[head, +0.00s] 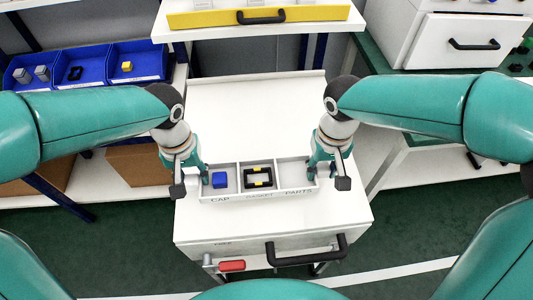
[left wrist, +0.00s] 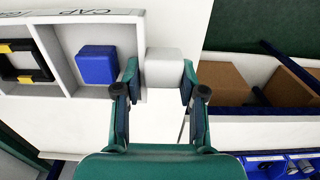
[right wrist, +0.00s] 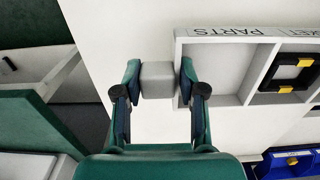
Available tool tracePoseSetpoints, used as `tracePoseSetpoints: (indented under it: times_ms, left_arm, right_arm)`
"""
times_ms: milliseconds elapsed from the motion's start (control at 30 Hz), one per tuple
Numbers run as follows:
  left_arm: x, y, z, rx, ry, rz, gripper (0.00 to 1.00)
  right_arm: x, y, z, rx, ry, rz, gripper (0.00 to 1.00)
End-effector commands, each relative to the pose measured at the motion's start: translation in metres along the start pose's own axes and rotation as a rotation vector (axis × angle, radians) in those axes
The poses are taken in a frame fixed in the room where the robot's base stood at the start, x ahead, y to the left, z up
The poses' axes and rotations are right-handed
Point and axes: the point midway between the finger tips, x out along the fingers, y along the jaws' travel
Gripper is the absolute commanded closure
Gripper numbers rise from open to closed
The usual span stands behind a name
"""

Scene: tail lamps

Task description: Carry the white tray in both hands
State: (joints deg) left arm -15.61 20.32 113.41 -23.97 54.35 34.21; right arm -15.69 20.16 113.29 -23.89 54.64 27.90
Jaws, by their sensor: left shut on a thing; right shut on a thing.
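The white tray (head: 232,197) is in the middle of the head view, over the top of a white drawer cart. Its front wall reads CAP, GASKET and PARTS. A blue block (head: 220,180) lies in the CAP compartment. A black frame with yellow clips (head: 259,177) lies in the middle one. The PARTS compartment looks empty. My left gripper (head: 204,178) is shut on the tray's left end block (left wrist: 163,67). My right gripper (head: 313,173) is shut on its right end block (right wrist: 157,80). I cannot tell whether the tray touches the cart top.
The white cart (head: 250,105) has a black handle (head: 307,250) and a red-handled thing (head: 231,266) at its front. Blue bins (head: 85,65) stand on a shelf at the left. A yellow-fronted drawer (head: 210,19) is behind, a white drawer unit (head: 430,42) at the right.

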Motion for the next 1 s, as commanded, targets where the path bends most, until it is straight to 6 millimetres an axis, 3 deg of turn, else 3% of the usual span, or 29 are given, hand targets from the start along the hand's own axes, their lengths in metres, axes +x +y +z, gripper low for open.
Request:
tracePoseSetpoints:
  times_ms: [433,1000]
  left_arm:
    - [0.008,0.0,-0.001,0.002,0.001,0.001,1.0]
    - [0.046,-0.001,-0.001,0.0,0.001,0.001,1.0]
  right_arm:
    - [0.008,-0.001,0.0,0.002,0.0,-0.001,1.0]
    - [0.046,-0.002,0.0,0.0,0.0,-0.001,1.0]
